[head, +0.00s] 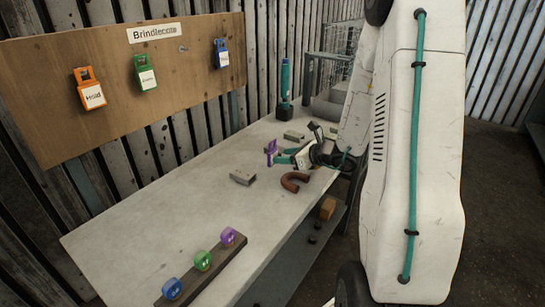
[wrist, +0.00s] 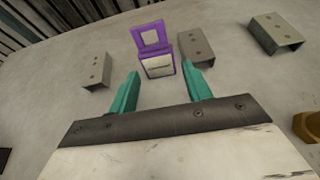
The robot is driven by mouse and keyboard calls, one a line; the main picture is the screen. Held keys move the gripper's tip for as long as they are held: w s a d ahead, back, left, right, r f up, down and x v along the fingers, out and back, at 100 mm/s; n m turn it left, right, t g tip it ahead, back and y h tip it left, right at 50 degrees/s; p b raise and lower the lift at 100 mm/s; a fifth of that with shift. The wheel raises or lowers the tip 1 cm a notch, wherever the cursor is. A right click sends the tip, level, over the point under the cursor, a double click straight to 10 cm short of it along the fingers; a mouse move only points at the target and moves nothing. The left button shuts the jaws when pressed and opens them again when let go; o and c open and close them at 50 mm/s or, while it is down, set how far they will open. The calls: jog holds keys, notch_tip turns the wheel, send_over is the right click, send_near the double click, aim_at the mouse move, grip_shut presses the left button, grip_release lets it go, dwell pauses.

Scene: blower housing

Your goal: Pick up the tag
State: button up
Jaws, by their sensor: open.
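A purple tag (head: 270,148) with a white label is on the grey table, just beyond my gripper. It also shows in the wrist view (wrist: 152,38), with a square frame at its top and small unreadable print on its label. My gripper (wrist: 160,76) is open, its two teal fingers apart with nothing held between them. The tag's lower part shows centred in the gap, just ahead of the fingertips. I cannot tell whether the fingers touch it. In the head view my gripper (head: 281,155) is small and close to the tag.
Grey brackets (wrist: 196,47) lie around the tag, one close on its right. A brown curved pipe (head: 294,181) lies on the table (head: 150,220). A rack (head: 205,270) with coloured rings is at the front. Orange, green and blue tags hang on the wooden board (head: 110,115).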

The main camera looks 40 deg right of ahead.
aim_at(275, 155)
jog(key=x, duration=0.5)
jog(key=shift+a, duration=0.1)
jog(key=c, duration=0.7)
